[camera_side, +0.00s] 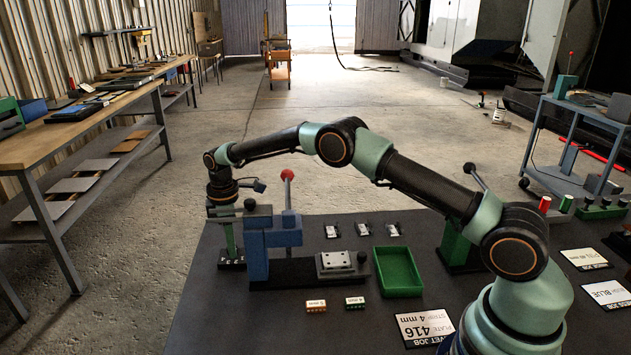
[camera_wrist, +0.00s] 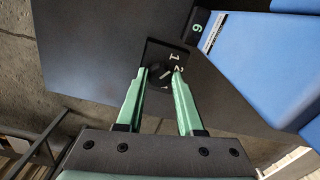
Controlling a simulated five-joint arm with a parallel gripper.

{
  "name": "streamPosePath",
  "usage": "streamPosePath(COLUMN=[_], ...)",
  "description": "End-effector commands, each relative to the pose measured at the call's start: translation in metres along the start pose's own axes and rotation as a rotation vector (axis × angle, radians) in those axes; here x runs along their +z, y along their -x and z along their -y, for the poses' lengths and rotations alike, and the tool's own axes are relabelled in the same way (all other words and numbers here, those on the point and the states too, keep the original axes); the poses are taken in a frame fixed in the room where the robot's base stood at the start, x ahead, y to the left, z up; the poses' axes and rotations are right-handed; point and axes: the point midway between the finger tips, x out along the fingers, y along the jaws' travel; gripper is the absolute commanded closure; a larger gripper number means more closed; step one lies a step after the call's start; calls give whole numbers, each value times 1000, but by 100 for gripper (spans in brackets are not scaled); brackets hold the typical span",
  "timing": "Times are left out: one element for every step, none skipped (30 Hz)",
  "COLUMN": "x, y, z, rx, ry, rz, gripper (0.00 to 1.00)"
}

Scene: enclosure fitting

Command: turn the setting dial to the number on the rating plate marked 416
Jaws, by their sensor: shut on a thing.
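The setting dial (camera_wrist: 159,75) is a small black knob with a pale line. It sits on a dark plate with white numerals 1 and 2 showing in the wrist view. My gripper (camera_wrist: 160,74) has its two green fingers closed on the sides of the dial. The fingers hide part of the plate, and I cannot tell which number the pale line points to. In the side view my gripper (camera_side: 232,254) points straight down at the far left, over the dial's marked plate (camera_side: 231,265).
A blue press (camera_side: 257,257) with a red-knobbed lever stands right beside my gripper. A green tray (camera_side: 398,271), small parts and two blocks (camera_side: 316,306) lie to its right. Other cards (camera_side: 607,293) lie at the far right.

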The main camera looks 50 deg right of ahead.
Motion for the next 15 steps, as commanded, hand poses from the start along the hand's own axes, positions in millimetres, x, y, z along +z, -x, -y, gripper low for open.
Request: streamPosePath(x=[0,0,0,0,0,0,0,0,0,0,0,0,0,0,0], y=[1,1,1,1,1,1,1,1,1,1,1,1,1,1,1], z=[0,0,0,0,0,0,0,0,0,0,0,0,0,0,0], rx=[-2,-2,-2,-2,-2,-2,-2,-2,-2,-2,-2,-2,-2,-2,-2], ry=[-21,-38,-62,-81,-102,-131,-153,-174,-204,-226,-248,-275,-295,-316,-341], rz=[1,2,2,2,2,2,2,2,2,2,2,2,2,2,2], gripper=[100,100,100,100,100,100,100,100,100,100,100,100,100,100,100])
